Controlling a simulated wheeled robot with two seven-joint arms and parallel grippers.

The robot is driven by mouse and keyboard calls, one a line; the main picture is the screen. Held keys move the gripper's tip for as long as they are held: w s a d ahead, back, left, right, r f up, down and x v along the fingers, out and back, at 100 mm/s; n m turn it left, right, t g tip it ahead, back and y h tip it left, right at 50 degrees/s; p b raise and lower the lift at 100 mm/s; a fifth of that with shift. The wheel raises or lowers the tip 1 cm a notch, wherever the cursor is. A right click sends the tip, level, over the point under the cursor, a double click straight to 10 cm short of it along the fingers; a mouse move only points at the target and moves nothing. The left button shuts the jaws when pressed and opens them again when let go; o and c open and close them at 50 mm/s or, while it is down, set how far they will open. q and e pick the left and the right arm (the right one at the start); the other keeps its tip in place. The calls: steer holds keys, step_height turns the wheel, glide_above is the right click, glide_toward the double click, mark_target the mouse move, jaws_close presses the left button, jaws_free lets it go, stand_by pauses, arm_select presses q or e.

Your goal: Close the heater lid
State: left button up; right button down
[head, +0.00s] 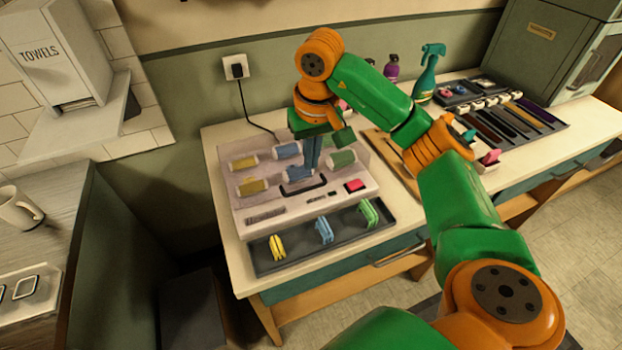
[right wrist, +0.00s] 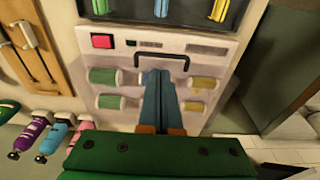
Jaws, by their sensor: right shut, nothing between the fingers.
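The heater (head: 285,205) is a pale box on the bench with rows of yellow, blue and green rollers. Its lid seems to be a clear cover lying low over the rollers, with a black handle (head: 303,188) at its front side. I cannot tell whether it is fully seated. The handle also shows in the right wrist view (right wrist: 162,56). My right gripper (head: 309,174) is shut and empty, pointing down over the rollers just behind the handle. Its blue fingers (right wrist: 158,75) hide part of the middle rollers. My left gripper is not in view.
A dark tray (head: 340,238) with yellow, blue and green clips lies in front of the heater. A red button (head: 355,185) is on its front right. A wooden board, bottles and a dark tool tray (head: 545,125) stand to the right. A cord runs to the wall socket.

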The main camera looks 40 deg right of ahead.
mark_target(309, 188)
steer(key=f, duration=0.2)
steer(key=f+p, duration=0.1)
steer(key=f, duration=0.1)
steer(key=w+f, duration=0.1)
steer(key=f, duration=0.1)
steer(key=shift+d+f+p, duration=0.1)
steer(key=shift+d+p, duration=0.05)
steer(key=shift+p, duration=0.2)
steer(key=shift+f, duration=0.7)
